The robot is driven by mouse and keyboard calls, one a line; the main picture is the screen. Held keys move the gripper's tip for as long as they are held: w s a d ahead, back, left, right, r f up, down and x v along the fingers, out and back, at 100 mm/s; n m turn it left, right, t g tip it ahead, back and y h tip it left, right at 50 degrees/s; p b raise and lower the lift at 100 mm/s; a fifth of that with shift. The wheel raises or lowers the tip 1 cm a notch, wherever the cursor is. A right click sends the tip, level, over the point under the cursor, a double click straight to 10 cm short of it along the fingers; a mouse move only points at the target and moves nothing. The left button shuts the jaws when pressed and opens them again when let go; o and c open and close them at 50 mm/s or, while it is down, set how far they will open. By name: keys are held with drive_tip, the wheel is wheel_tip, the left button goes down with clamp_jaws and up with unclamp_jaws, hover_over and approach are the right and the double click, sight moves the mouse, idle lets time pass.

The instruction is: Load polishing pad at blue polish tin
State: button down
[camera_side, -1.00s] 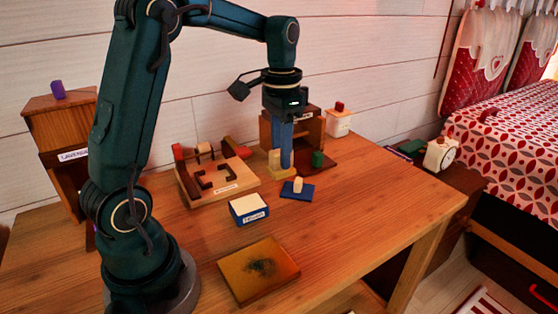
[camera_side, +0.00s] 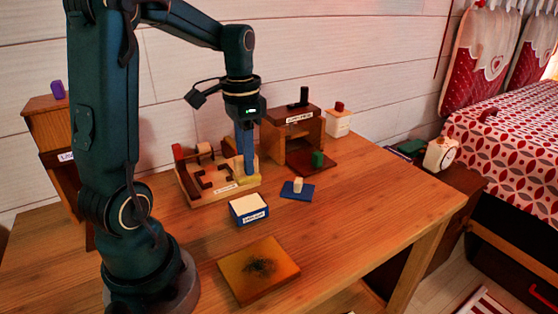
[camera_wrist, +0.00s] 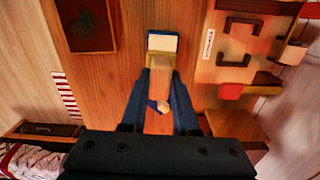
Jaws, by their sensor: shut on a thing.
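My gripper (camera_side: 246,172) is shut on a polishing pad (camera_side: 246,181), a yellowish pad with a pale wooden handle, and holds it in front of the rack's right end. In the wrist view the tan pad (camera_wrist: 160,62) shows between my fingertips, just below the tin in the picture. The blue polish tin (camera_side: 249,213), a blue box with a cream top and a white label, stands on the table in front of my gripper. It also shows in the wrist view (camera_wrist: 163,42). The pad appears above the table and apart from the tin; its underside is hidden.
A flat blue piece with a cream knob (camera_side: 297,190) lies right of the tin. A dark-stained board (camera_side: 258,278) lies in front. A wooden rack (camera_side: 205,183) stands behind left. A wooden cabinet (camera_side: 300,122) and a green block (camera_side: 318,159) are behind right. The right front table is clear.

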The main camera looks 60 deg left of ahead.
sight(246, 180)
drive_tip(key=shift+s+a+f, duration=0.1)
drive_tip(key=shift+a, duration=0.1)
drive_tip(key=shift+f, duration=2.8)
drive_tip(key=shift+f, duration=0.6)
drive_tip(key=shift+r, duration=0.1)
drive_tip(key=shift+r, duration=3.45)
